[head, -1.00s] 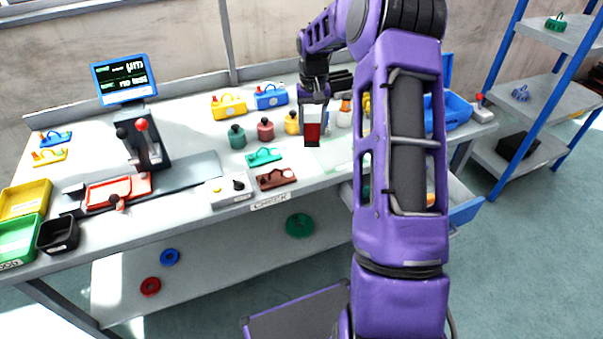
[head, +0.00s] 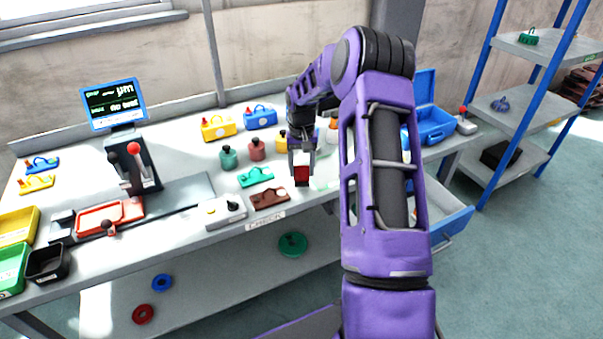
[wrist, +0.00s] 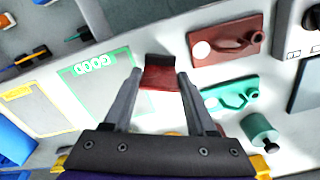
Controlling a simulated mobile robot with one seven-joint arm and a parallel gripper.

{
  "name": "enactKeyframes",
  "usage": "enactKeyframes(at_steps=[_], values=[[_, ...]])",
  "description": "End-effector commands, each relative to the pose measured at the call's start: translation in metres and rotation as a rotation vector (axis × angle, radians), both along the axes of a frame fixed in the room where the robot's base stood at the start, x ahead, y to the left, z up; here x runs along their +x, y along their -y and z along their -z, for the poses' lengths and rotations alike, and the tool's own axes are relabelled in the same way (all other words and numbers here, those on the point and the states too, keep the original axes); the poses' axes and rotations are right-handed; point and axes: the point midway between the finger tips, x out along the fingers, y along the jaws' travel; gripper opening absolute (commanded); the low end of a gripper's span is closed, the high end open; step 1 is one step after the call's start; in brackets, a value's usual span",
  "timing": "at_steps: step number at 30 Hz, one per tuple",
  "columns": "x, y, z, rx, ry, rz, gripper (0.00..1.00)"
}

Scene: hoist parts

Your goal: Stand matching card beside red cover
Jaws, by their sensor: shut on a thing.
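My gripper (head: 302,152) is shut on a dark red card (head: 301,176), which hangs upright below the fingers near the front edge of the bench. In the wrist view the card (wrist: 160,77) shows between the fingertips (wrist: 158,84). Whether its lower edge touches the bench, I cannot tell. A dark red cover (head: 269,198) with a handle and a white round spot lies flat to the left of the card. It also shows in the wrist view (wrist: 228,38), up and right of the card, apart from it.
A teal cover (head: 256,177) lies behind the red one. Green, red and yellow weight-like pots (head: 256,149) stand farther back. A green-outlined area marked GOOD (wrist: 98,88) is empty beside the card. A grey switch box (head: 226,209) stands left; an open drawer (head: 445,222) juts out right.

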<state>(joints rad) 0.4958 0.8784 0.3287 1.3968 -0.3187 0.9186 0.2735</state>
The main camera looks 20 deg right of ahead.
Motion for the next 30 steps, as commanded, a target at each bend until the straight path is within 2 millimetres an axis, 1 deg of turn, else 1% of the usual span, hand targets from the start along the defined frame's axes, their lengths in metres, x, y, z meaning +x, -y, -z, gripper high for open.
enactKeyframes(at_steps=[1, 3, 10, 14, 15, 17, 18, 19, 20, 27, 30], values=[[-0.001, 0.000, 0.009, 0.002, -0.002, 0.001, 0.00], [0.000, 0.000, 0.016, 0.003, -0.001, 0.001, 0.00], [0.000, 0.000, 0.017, 0.001, 0.000, 0.001, 0.00], [0.000, 0.000, 0.021, 0.001, 0.000, 0.001, 0.00], [0.000, 0.000, 0.021, 0.001, 0.000, 0.001, 0.60], [0.000, 0.000, 0.020, 0.001, 0.000, 0.001, 0.71], [0.000, 0.000, 0.020, 0.001, 0.000, 0.001, 0.79], [0.000, 0.000, 0.020, 0.001, 0.000, 0.001, 0.84], [0.000, 0.000, 0.020, 0.001, 0.000, 0.001, 0.87], [0.000, 0.000, 0.020, 0.001, 0.000, 0.001, 0.87], [0.000, 0.000, 0.015, 0.001, 0.000, 0.001, 0.87]])
